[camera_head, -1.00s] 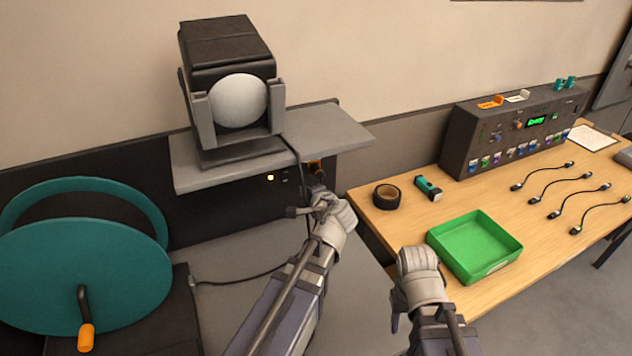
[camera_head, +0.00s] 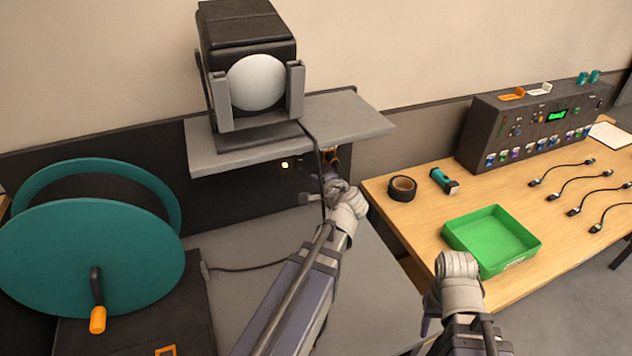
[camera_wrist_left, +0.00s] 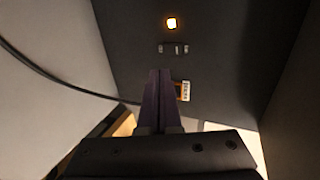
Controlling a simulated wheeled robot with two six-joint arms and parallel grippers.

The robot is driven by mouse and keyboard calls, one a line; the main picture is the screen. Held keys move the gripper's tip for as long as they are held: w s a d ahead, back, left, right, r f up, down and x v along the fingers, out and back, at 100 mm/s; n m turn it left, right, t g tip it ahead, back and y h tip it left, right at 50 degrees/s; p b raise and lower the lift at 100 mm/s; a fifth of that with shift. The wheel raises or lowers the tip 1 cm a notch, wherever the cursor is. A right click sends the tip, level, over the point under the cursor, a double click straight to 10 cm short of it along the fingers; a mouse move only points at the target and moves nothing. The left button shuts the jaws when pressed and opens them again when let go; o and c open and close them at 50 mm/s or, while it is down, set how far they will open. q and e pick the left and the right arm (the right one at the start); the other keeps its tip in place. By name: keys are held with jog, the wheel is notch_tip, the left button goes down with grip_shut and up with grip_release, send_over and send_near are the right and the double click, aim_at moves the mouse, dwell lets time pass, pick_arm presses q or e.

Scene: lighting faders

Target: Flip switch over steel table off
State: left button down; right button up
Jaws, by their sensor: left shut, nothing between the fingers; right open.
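A dark panel (camera_head: 230,195) stands over the grey steel table (camera_head: 235,235). It carries a lit amber lamp (camera_head: 285,165), also bright in the left wrist view (camera_wrist_left: 171,23). Just below the lamp in that wrist view is a small grey switch-like fitting (camera_wrist_left: 173,48); its position is too small to tell. An orange fitting with a pale label (camera_wrist_left: 185,91) lies beside the fingers. My left gripper (camera_wrist_left: 160,72) is shut and empty, pointing at the panel with its tips just short of the grey fitting in the picture. My right gripper (camera_head: 457,265) is open over the wooden bench's front edge.
A grey shelf (camera_head: 350,120) with a black lamp head (camera_head: 250,55) overhangs the panel. A dark cable hangs in front of it. A teal reel (camera_head: 85,255) stands at left. The wooden bench (camera_head: 410,225) holds a green tray (camera_head: 490,265), tape (camera_head: 402,188), and a fader console (camera_head: 540,120).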

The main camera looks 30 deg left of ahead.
aim_at(300, 162)
pick_arm(q)
jog(key=x, duration=0.3)
jog(key=b+x, duration=0.1)
jog(key=x, duration=0.2)
jog(key=b+x, duration=0.1)
jog(key=x, duration=0.2)
jog(key=shift+w+a+r, duration=0.25)
jog(key=shift+w, duration=0.1)
jog(key=shift+w+a+b, duration=0.3)
jog(key=shift+w+a, duration=0.1)
jog(key=shift+a, duration=0.15)
jog(key=shift+w+a+f, duration=0.1)
jog(key=shift+w+f, duration=0.05)
jog(key=shift+f, duration=0.05)
jog(key=shift+r, duration=0.2)
jog(key=shift+r+p, duration=0.75)
